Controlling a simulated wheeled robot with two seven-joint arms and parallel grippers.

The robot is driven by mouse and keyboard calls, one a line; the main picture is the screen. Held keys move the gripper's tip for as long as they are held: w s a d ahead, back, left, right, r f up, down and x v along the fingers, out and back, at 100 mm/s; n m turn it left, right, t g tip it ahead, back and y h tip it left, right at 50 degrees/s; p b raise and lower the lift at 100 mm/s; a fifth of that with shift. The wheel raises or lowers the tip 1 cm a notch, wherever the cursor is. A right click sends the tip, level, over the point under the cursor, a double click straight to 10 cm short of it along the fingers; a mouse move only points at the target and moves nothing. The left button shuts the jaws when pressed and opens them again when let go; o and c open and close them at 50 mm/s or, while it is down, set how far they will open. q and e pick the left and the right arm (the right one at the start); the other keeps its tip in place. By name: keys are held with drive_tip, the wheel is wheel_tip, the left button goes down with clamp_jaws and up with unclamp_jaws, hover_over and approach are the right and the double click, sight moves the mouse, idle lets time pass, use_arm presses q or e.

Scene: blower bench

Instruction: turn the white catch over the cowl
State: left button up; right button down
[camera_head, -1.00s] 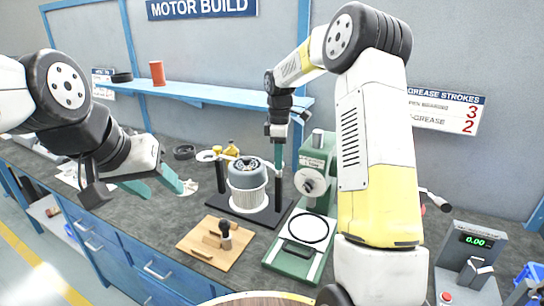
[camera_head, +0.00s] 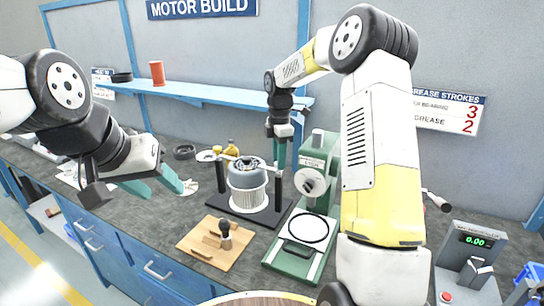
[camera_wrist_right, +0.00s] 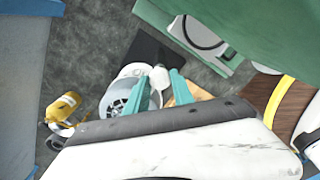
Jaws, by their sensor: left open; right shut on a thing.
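The blower (camera_head: 247,172) stands upright on a black base between two black posts, with a grey cowl on top and a white ribbed lower part. My right gripper (camera_head: 279,162) is above that post, at the catch's right end. In the right wrist view, its teal fingers (camera_wrist_right: 163,88) are shut on the white knob-like end of the catch (camera_wrist_right: 159,77), with the grey cowl (camera_wrist_right: 116,102) just left. My left gripper (camera_head: 168,184) is open and empty over the bench, left of the blower.
A green press (camera_head: 318,170) stands close to the right of my right gripper. A blue shelf (camera_head: 205,92) runs along the wall.

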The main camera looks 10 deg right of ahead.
drive_tip(key=shift+w+r, duration=0.1)
drive_tip(key=c, duration=1.1)
unclamp_jaws()
wheel_tip(320, 180, up, 8)
drive_tip(key=shift+f, duration=0.1)
